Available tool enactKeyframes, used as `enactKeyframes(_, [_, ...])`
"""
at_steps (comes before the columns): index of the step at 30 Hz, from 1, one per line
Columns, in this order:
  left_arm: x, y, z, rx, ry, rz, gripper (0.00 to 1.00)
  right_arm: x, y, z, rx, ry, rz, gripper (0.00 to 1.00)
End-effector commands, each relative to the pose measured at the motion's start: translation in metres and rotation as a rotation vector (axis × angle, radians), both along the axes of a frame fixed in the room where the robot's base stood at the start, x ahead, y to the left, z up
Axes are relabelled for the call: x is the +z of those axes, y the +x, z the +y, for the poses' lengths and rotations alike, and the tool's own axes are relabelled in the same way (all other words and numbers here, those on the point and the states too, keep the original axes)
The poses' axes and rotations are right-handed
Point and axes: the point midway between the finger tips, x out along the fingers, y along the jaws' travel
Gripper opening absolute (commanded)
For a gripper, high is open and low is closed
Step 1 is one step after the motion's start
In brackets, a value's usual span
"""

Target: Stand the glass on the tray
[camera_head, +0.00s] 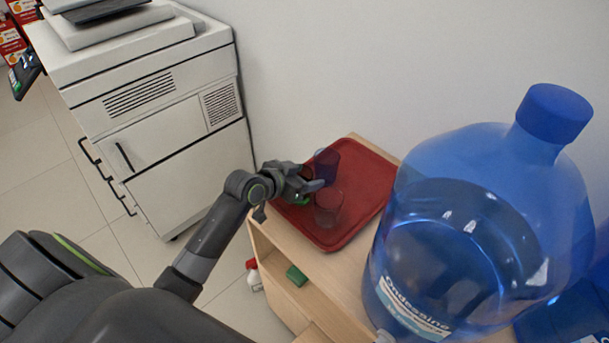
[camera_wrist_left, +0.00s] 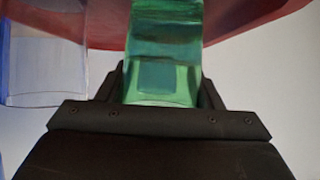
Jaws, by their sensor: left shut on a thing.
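The red tray (camera_head: 372,180) lies on the wooden counter in the head view. My left gripper (camera_head: 312,187) is over the tray's left part. It is shut on a green glass (camera_wrist_left: 165,50), which fills the space between the fingers in the wrist view. In the head view only a small green patch of this glass (camera_head: 305,201) shows under the gripper; I cannot tell whether it touches the tray. A clear glass (camera_head: 329,208) stands on the tray just right of the gripper. A blue glass (camera_head: 326,162) is behind the gripper. My right gripper is not in view.
A big blue water bottle (camera_head: 470,235) stands right of the tray, close to its edge. A white printer cabinet (camera_head: 160,120) is at the left. A wall is behind the counter. The tray's right part is clear.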

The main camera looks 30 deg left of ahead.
Motion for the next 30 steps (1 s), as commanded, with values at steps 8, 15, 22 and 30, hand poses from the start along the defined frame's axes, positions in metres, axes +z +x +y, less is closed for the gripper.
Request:
enactKeyframes(8, [-0.003, 0.0, 0.0, 0.0, 0.0, 0.001, 0.77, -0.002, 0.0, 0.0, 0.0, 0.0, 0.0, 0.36])
enactKeyframes(15, [-0.003, 0.0, 0.0, 0.0, 0.0, 0.0, 0.82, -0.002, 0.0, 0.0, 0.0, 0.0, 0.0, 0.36])
enactKeyframes(22, [0.004, -0.006, 0.003, 0.001, 0.003, -0.001, 0.82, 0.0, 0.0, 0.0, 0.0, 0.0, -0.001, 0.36])
enactKeyframes(30, [0.026, -0.045, 0.017, 0.0, 0.007, 0.0, 0.82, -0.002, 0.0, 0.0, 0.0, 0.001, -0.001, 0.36])
